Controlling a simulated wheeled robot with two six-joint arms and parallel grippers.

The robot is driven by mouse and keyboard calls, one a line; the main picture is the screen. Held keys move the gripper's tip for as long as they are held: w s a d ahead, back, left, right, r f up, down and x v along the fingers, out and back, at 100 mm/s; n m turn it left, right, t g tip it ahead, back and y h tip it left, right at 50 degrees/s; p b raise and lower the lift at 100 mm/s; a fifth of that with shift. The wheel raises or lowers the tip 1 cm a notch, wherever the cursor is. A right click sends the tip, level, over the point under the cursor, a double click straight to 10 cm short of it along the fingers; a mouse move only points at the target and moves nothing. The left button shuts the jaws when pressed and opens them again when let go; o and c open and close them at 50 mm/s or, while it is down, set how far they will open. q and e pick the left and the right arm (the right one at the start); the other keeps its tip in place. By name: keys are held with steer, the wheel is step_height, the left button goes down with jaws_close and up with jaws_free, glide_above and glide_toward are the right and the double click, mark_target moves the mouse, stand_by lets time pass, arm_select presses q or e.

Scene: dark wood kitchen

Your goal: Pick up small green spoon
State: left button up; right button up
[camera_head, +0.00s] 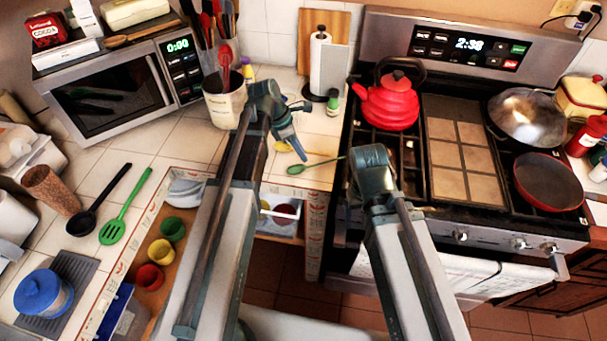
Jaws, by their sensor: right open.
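A small green spoon (297,169) lies on the white tiled counter near its front edge, left of the stove, with its thin handle pointing right toward the stove. My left gripper (299,155) points down just above and left of the spoon in the picture; its fingers look close together, and I cannot tell whether they are shut. My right gripper (371,160) is right of the spoon's handle, over the stove's left front edge. It is open, though its fingers are mostly hidden behind the wrist. Neither gripper visibly touches the spoon.
A yellow piece (284,147) lies beside the spoon. A red kettle (389,102) stands on the stove behind my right gripper. A utensil crock (224,100) stands left of my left gripper. A larger green slotted spoon (113,232) lies on the far left counter.

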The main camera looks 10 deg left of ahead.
mark_target(309, 166)
arm_select(q)
steer(key=shift+a+b+x, duration=0.15)
steer(key=shift+b+x, duration=0.85)
steer(key=shift+x, duration=0.1)
steer(key=shift+a+b+x, duration=0.2)
steer(key=shift+b+x, duration=0.8)
steer(key=shift+x, duration=0.1)
steer(key=shift+d+f+b, duration=0.3)
steer(key=shift+f+b, duration=0.15)
steer(key=shift+f, duration=0.15)
steer(key=shift+r, duration=0.1)
jaws_close()
